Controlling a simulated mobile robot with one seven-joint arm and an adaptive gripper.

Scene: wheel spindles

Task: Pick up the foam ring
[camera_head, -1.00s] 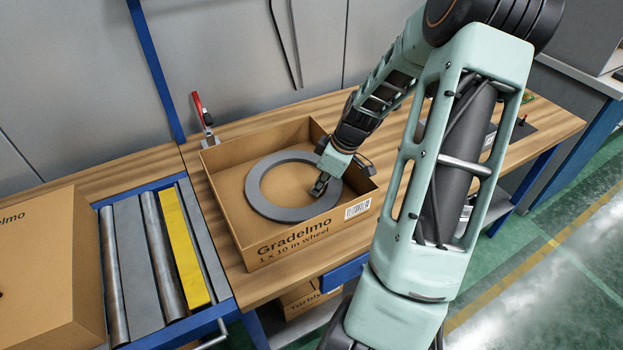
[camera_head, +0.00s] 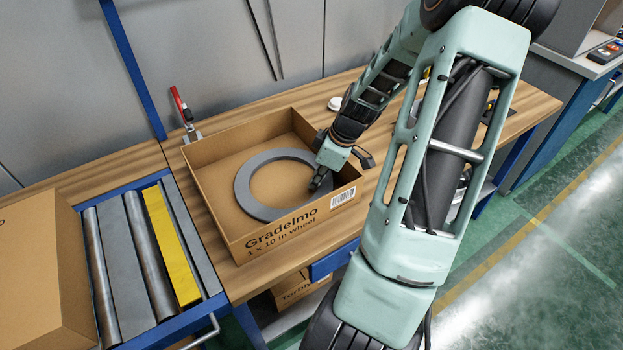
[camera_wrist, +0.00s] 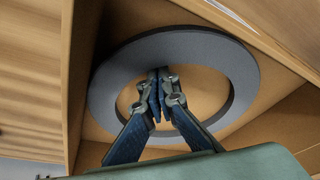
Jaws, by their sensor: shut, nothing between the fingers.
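The grey foam ring (camera_head: 246,197) lies flat inside an open cardboard box (camera_head: 228,222) on the wooden bench. It also shows in the wrist view (camera_wrist: 236,66), with the box floor visible through its hole. My gripper (camera_head: 317,186) is inside the box at the ring's right side. In the wrist view my gripper (camera_wrist: 158,92) has its fingertips together, with nothing between them. The fingertips overlap the ring's inner edge in that view; I cannot tell whether they touch it. My gripper hides a small part of the ring.
The box walls stand around the ring. A red-handled clamp (camera_head: 183,108) is at the bench's back, behind the box. A roller conveyor (camera_head: 130,255) with a yellow strip (camera_head: 172,248) and another cardboard box (camera_head: 45,275) are at left. Bare bench (camera_head: 300,102) lies behind the box.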

